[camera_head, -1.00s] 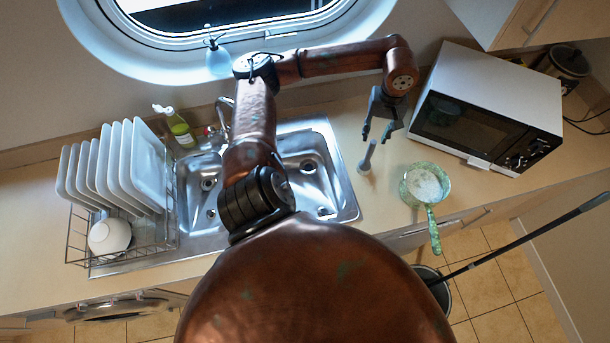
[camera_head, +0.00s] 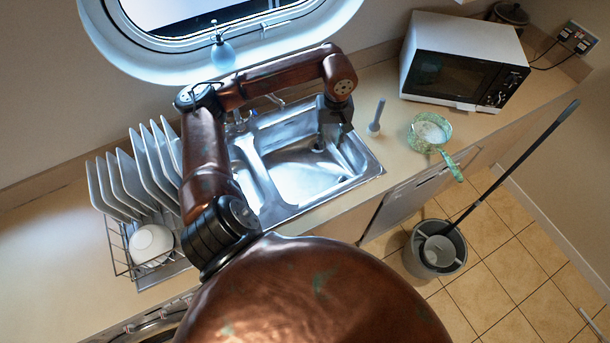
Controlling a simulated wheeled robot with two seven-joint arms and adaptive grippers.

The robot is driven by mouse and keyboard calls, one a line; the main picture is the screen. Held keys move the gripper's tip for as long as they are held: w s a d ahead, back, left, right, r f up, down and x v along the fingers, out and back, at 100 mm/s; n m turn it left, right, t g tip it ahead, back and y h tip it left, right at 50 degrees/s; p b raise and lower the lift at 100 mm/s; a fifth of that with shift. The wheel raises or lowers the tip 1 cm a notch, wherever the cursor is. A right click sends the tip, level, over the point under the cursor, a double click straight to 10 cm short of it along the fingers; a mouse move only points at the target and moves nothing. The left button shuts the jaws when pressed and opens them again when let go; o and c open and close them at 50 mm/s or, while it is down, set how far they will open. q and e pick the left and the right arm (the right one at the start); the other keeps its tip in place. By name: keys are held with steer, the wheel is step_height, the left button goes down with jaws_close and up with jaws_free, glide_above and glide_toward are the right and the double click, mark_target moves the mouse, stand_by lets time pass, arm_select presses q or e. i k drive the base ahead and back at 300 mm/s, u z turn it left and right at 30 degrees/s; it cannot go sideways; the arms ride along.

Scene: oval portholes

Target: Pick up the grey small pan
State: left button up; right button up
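A small pan (camera_head: 430,131) lies on the counter right of the sink. It looks mottled green with a pale inside, and its handle points down and right past the counter's front edge. No plainly grey pan shows. My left gripper (camera_head: 335,135) hangs over the sink's right basin, left of the pan and well apart from it. It is dark and seen from above, so its finger opening is unclear. I see nothing held in it. My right gripper is out of view.
A grey upright utensil (camera_head: 376,118) stands between sink (camera_head: 362,160) and pan. A microwave (camera_head: 463,65) stands behind the pan. Plates (camera_head: 120,185) and a bowl (camera_head: 151,243) fill the rack at left. A bucket (camera_head: 460,262) with a long-handled mop (camera_head: 530,150) stands on the floor.

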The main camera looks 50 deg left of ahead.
mark_target(428, 132)
steer(key=z, duration=1)
steer(key=i, duration=0.95)
steer(key=u, duration=0.2)
